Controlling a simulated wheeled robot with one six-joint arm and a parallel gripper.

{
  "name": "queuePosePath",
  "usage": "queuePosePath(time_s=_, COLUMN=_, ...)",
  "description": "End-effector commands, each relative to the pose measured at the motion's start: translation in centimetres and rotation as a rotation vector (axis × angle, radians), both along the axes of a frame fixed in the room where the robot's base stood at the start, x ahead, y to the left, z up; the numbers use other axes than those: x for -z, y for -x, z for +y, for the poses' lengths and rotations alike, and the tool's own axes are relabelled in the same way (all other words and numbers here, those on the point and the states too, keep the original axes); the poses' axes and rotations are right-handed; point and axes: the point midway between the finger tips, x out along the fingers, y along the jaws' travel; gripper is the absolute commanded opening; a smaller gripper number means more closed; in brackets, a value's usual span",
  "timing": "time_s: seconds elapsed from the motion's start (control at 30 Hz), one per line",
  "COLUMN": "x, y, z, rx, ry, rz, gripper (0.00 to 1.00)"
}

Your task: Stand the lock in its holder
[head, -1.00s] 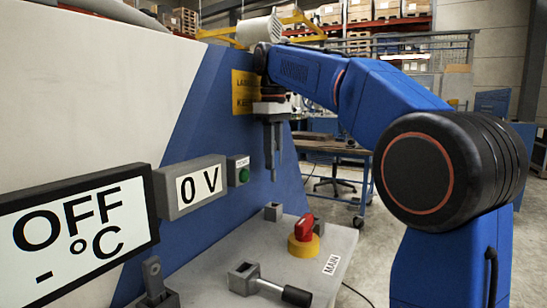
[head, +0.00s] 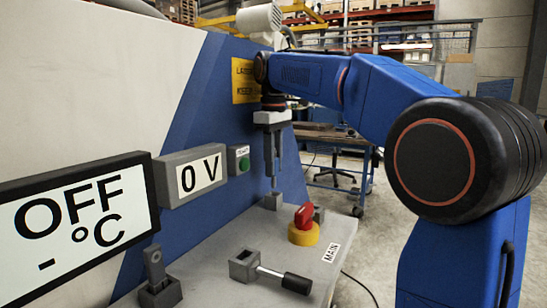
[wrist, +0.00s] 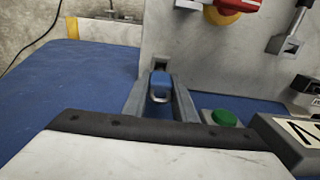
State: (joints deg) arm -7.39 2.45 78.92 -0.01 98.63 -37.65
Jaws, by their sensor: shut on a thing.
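The lock (wrist: 160,85) is a small blue body with a metal shackle, seen between my gripper's fingers in the wrist view. My gripper (wrist: 161,94) is shut on it. In the head view my gripper (head: 272,176) points down at the back of the grey bench, and the lock is too small to make out clearly. A small grey block with a dark opening, probably the holder (head: 272,202), stands just below the fingertips. It also shows just beyond the lock in the wrist view (wrist: 158,65). I cannot tell whether the lock touches it.
A red switch on a yellow base (head: 303,228) stands right of the block, with another grey block (head: 319,214) behind it. A black-handled lever (head: 284,277) and a grey upright in a socket (head: 158,285) are nearer. The blue panel wall (head: 215,120) is close on the left.

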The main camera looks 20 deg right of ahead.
Motion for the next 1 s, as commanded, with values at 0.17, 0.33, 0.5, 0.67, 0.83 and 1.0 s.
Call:
queuePosePath(time_s=0.17, x=0.56, y=0.04, z=-0.01, rx=0.0, ry=0.0, rz=0.0, gripper=0.0)
queuePosePath(time_s=0.33, x=0.71, y=0.03, z=0.0, rx=0.0, ry=0.0, rz=0.0, gripper=0.0)
queuePosePath(time_s=0.5, x=0.7, y=0.03, z=0.0, rx=0.0, ry=0.0, rz=0.0, gripper=0.0)
queuePosePath(time_s=0.67, x=0.69, y=0.02, z=-0.01, rx=0.0, ry=0.0, rz=0.0, gripper=0.0)
queuePosePath(time_s=0.83, x=0.69, y=0.03, z=0.0, rx=0.0, ry=0.0, rz=0.0, gripper=0.0)
queuePosePath(time_s=1.0, x=0.69, y=0.03, z=0.0, rx=0.0, ry=0.0, rz=0.0, gripper=0.0)
